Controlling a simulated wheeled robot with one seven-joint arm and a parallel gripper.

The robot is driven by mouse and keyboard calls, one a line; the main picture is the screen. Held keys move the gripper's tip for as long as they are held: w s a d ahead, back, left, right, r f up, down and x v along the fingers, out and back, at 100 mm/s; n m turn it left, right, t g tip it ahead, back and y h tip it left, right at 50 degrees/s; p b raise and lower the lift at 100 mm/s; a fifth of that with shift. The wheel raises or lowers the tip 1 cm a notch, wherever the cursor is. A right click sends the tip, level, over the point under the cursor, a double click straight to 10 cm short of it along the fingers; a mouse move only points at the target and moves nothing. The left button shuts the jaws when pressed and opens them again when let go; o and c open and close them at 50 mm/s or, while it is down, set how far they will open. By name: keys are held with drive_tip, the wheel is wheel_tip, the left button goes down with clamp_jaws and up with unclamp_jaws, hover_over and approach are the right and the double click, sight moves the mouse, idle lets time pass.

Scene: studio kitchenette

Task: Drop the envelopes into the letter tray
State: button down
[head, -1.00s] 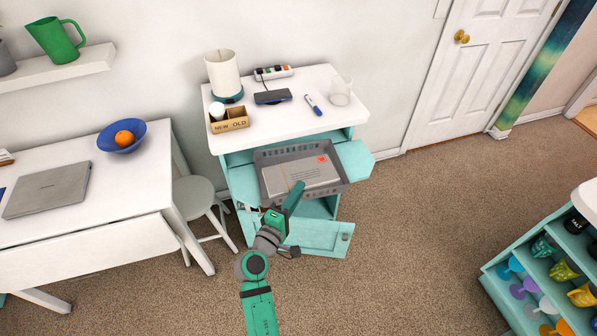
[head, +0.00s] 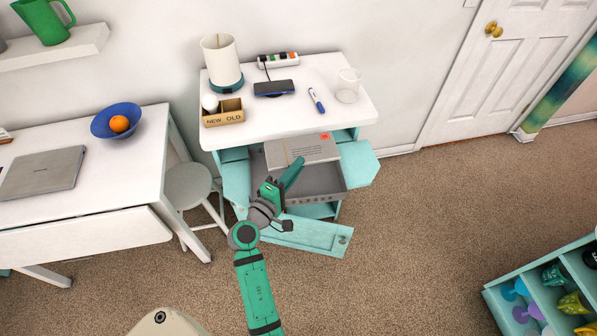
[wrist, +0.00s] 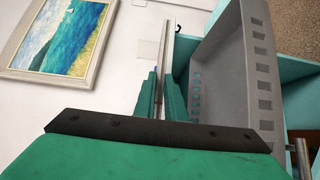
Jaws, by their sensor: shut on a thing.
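My gripper (head: 296,166) is shut on the envelopes (head: 308,149), a grey-white flat piece with a red stamp mark. I cannot tell how many there are. They are over the back part of the letter tray (head: 325,183), a grey basket with slotted walls, in the open front of the teal cabinet. In the wrist view the envelopes (wrist: 168,50) show edge-on as a thin pale strip between my teal fingers (wrist: 160,88). The tray wall (wrist: 235,75) is to the right there. The front of the tray floor looks bare; the back is hidden.
The white cabinet top (head: 290,110) above holds a lamp (head: 221,62), a divided box (head: 223,113), a phone (head: 273,88), a marker (head: 316,100) and a glass (head: 348,85). A teal panel (head: 315,236) sticks out low in front. A stool (head: 187,184) stands left.

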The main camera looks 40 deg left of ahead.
drive_tip(key=f, duration=0.4)
drive_tip(key=shift+s+a, duration=0.1)
drive_tip(key=shift+s, duration=0.25)
drive_tip(key=c, duration=1.7)
unclamp_jaws()
drive_tip(key=shift+c, duration=0.2)
drive_tip(key=s+d, duration=0.1)
drive_tip(key=s, duration=0.9)
drive_tip(key=shift+s, duration=0.35)
drive_tip(key=shift+f, duration=0.1)
